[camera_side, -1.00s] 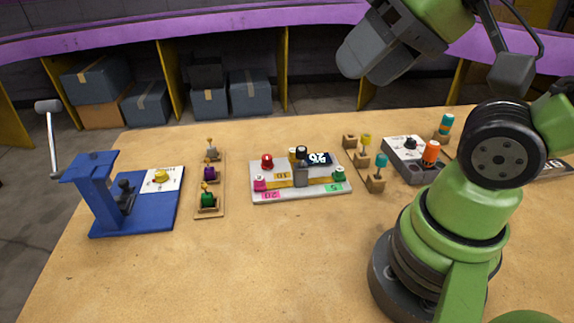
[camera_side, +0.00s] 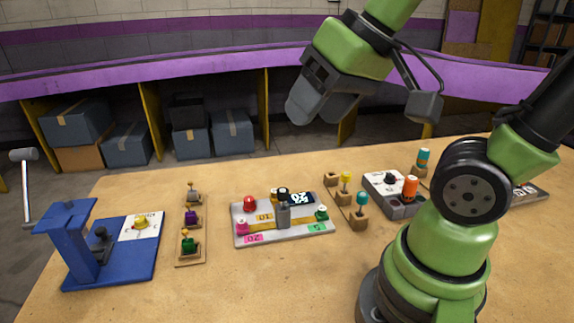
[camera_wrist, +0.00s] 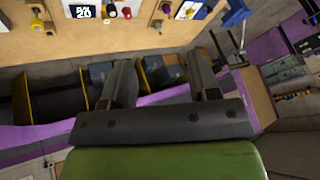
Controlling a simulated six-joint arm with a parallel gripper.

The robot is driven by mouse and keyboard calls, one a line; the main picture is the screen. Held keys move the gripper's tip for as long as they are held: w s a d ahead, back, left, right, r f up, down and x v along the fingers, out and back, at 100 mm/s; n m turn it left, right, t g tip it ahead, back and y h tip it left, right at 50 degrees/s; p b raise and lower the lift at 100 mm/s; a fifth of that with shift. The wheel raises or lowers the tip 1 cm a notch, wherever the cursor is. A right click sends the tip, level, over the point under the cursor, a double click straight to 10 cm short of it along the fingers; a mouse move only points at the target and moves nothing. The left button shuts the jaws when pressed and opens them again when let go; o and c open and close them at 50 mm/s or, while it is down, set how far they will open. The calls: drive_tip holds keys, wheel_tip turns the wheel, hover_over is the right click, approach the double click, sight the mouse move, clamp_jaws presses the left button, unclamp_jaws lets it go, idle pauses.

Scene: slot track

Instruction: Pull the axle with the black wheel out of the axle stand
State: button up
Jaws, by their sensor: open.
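I cannot tell for sure which piece is the axle with the black wheel. A small black round top (camera_side: 283,191) shows at the back of the grey board (camera_side: 240,240) in the middle of the table. Another black knob (camera_side: 390,179) sits on the grey box (camera_side: 376,192) to its right. The axle stand cannot be singled out. My gripper (camera_side: 312,108) is high above the far side of the table, tilted, apart from everything. In the wrist view my gripper (camera_wrist: 163,78) has its two fingers spread with nothing between them.
A blue press-like frame (camera_side: 68,225) stands at the left. A wooden strip (camera_side: 190,260) carries grey, purple and green pegs. Small wooden blocks (camera_side: 358,223) hold yellow and teal pegs. An orange cylinder (camera_side: 410,187) stands at the grey box. The front table area is bare.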

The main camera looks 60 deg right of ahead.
drive_tip(key=w+d+f+n+g+h, duration=0.1)
drive_tip(key=w+d+f+g, duration=0.1)
drive_tip(key=w+d+f, duration=0.4)
drive_tip(key=n+g, duration=0.2)
approach(283, 190)
drive_tip(key=f, duration=0.4)
drive_tip(key=w+f, duration=0.1)
drive_tip(key=f, duration=0.5)
drive_tip(key=shift+w+a+f, duration=0.1)
drive_tip(key=shift+w, duration=0.25)
drive_tip(key=shift+c, duration=0.3)
clamp_jaws()
drive_tip(key=shift+r, duration=3.75)
drive_tip(key=shift+r, duration=0.1)
